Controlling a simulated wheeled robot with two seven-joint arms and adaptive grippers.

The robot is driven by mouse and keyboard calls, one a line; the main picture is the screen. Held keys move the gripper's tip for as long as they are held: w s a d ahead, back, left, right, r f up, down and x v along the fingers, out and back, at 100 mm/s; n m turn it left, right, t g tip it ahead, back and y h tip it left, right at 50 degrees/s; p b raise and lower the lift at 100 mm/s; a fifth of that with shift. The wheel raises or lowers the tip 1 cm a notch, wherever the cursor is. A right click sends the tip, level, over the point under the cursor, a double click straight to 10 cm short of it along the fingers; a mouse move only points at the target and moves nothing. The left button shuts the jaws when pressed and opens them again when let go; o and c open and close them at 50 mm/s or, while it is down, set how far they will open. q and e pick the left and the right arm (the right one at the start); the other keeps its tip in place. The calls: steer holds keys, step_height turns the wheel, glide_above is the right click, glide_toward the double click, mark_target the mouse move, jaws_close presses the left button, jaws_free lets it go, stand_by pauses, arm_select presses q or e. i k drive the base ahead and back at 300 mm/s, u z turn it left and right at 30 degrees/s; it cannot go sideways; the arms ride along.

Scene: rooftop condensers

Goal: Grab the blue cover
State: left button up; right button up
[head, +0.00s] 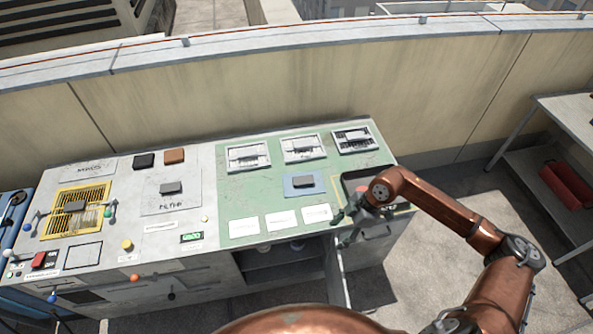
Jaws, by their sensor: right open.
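The blue cover (290,190) is a flat blue square plate with a dark grey block-shaped handle on top. It lies on the green right-hand part of the bench top. My right gripper (341,229) is open, over the front right part of the bench near an open cabinet door. It is to the right of and nearer than the blue cover, apart from it. Nothing shows between its fingers, though they are small in the picture. My left gripper is not in view.
Three white vented panels (301,148) sit behind the blue cover, and three white labels (281,219) lie in front. A dark recessed tray (356,181) is to its right. The open cabinet door (337,273) juts forward. A yellow grille (92,213) is at left.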

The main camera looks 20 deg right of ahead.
mark_target(310, 183)
steer(key=i, duration=0.95)
